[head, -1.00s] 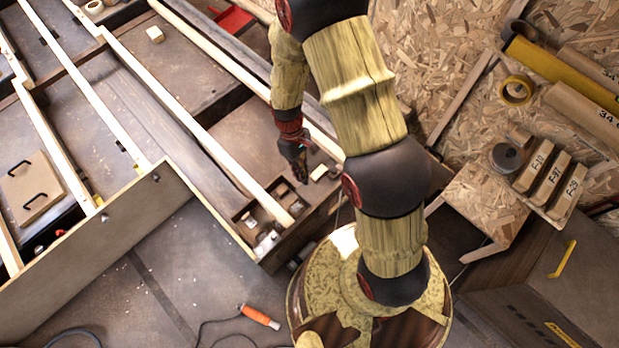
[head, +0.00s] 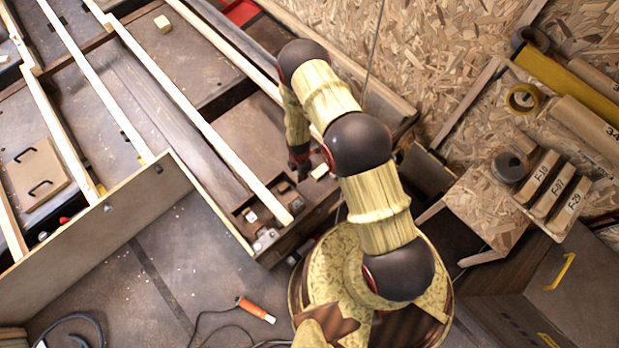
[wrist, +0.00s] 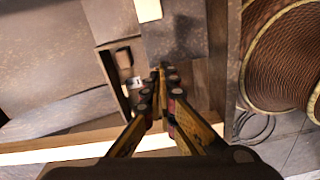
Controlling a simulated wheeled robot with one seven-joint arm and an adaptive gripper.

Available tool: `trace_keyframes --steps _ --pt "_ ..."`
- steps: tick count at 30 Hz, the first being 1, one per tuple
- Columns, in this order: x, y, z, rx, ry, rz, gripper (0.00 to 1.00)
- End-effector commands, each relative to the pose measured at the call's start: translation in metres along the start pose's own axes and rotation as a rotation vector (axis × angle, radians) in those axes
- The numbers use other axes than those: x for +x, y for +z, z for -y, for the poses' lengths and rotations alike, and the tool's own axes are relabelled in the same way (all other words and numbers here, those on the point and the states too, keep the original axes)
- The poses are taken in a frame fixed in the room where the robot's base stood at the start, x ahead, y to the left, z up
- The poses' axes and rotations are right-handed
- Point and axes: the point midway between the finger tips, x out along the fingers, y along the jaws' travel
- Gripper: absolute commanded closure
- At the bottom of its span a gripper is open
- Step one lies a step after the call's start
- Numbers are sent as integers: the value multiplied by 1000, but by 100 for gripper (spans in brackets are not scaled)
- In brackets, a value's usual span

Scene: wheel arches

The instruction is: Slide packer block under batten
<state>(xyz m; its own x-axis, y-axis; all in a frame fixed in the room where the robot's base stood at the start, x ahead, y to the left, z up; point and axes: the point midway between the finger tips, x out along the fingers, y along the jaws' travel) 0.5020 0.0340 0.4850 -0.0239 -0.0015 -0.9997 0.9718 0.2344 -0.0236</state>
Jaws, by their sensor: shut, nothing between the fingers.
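A small pale wooden block (head: 319,172) lies on the dark panel just right of my gripper (head: 300,172) in the head view. A pale block also shows at the top edge of the wrist view (wrist: 149,9), ahead of the fingertips and apart from them. A long pale batten (head: 205,132) runs diagonally left of my gripper in the head view. A pale batten crosses the lower left of the wrist view (wrist: 60,146), behind the fingertips. My gripper (wrist: 160,82) is shut and empty. Its fingertips are hardly visible in the head view.
A second pale block (head: 163,23) lies farther back between battens. A compartment with small fittings (head: 266,238) sits at the frame's near corner. A chipboard wall (head: 440,60) stands right of the frame. An orange-handled tool (head: 256,310) and cable lie on the floor.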

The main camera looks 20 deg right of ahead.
Motion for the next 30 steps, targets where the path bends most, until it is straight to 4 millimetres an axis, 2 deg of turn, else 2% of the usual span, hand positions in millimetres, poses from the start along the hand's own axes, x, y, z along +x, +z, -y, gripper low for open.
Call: trace_keyframes --steps 4,8,11,25,30 --pt "0 1 -6 -118 25 6 100" --pt "5 1 -6 -149 23 6 100" --pt "16 1 -6 -149 22 5 100" --pt "105 1 -7 -147 21 5 100" --pt "101 28 -12 -143 25 7 100"
